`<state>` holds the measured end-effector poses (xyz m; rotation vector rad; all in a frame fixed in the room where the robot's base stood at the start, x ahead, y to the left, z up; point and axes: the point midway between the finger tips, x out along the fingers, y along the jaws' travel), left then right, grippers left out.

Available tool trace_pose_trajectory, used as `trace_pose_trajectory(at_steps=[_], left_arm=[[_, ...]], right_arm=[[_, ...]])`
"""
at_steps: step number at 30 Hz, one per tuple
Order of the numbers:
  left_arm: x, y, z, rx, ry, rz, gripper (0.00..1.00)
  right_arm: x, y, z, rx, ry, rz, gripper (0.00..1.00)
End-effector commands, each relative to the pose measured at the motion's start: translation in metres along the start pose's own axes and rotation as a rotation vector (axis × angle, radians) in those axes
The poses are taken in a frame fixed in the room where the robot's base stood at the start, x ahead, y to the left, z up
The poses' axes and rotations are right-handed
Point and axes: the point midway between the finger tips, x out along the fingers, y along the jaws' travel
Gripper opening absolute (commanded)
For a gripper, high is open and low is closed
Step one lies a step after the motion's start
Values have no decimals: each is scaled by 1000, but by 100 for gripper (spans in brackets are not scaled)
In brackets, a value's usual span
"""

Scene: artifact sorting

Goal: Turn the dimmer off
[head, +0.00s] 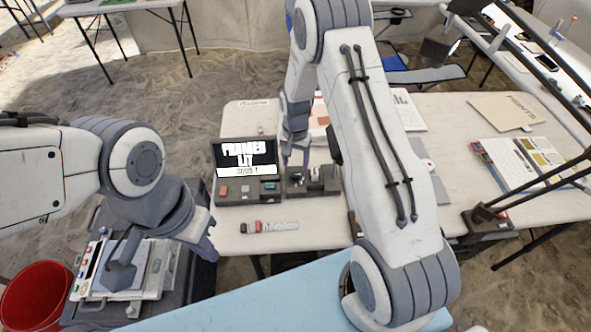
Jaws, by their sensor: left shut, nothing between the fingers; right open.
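No part is clearly marked as the dimmer. A dark control unit (325,181) with raised knobs stands on the table, right of a small screen (245,157) reading "FRAMED LIT". My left gripper (207,247) is shut and empty, off the table's front left edge. My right arm hides part of the table right of the unit.
A banded cylinder (270,227) lies near the table's front edge. Papers and a folder (504,112) lie at the right. A red bucket (36,296) and a case with a light tray (128,270) stand at lower left. Dark bars cross the right side.

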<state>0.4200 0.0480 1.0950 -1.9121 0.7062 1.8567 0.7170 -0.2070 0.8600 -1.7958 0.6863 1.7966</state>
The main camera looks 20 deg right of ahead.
Motion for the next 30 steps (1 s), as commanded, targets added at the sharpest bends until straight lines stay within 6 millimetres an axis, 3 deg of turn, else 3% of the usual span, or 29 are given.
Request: trace_pose_trajectory(at_steps=[3, 9, 19, 20, 24, 30], left_arm=[[-5, 0, 0, 0, 0, 0, 0], [-8, 1, 0, 0, 0, 0, 0], [-8, 1, 0, 0, 0, 0, 0], [-8, 1, 0, 0, 0, 0, 0], [-8, 1, 0, 0, 0, 0, 0], [-8, 1, 0, 0, 0, 0, 0]], right_arm=[[20, 1, 1, -1, -4, 3, 64], [41, 0, 0, -1, -1, 0, 64], [45, 0, 0, -2, 0, -1, 64], [45, 0, 0, -2, 0, -1, 57], [45, 0, 0, -2, 0, -1, 3], [44, 0, 0, -5, 0, -1, 0]])
